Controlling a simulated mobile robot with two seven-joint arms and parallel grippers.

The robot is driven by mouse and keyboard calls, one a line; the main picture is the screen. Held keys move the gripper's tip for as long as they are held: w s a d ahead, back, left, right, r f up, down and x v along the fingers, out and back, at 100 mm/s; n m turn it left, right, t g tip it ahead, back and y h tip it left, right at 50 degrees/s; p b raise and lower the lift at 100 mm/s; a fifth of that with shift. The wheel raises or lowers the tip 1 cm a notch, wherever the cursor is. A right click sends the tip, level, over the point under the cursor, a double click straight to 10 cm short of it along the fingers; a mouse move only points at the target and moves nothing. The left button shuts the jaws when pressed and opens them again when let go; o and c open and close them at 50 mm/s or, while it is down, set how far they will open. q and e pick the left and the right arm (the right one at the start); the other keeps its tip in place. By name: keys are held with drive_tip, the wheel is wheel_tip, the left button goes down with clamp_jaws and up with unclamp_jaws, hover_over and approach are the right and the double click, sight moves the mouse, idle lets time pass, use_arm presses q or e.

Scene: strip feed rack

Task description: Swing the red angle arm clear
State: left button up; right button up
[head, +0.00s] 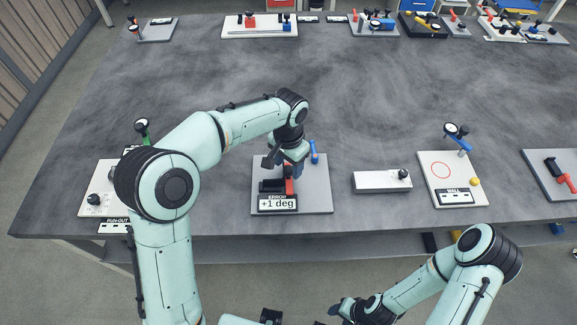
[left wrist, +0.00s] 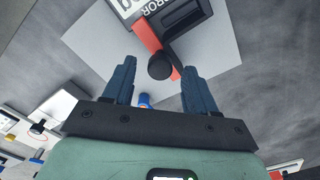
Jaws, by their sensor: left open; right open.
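In the left wrist view, the red arm (left wrist: 146,36) carries a round black knob (left wrist: 160,66). My left gripper (head: 284,164) is above the fixture, partly hiding the arm. Its open fingers (left wrist: 159,65) appear on either side of the knob; contact cannot be told. My right gripper (head: 345,310) is open, low in front of the table, away from the fixture.
A blue handle (head: 314,148) stands on the plate just right of my left gripper. A pale block (head: 375,182) and a white "WALL" board (head: 425,168) are to the right. A "RUN-OUT" board (head: 93,190) is left. The table's middle is clear behind.

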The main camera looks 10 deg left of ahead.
use_arm(q)
drive_tip(key=shift+f, duration=0.6)
clamp_jaws()
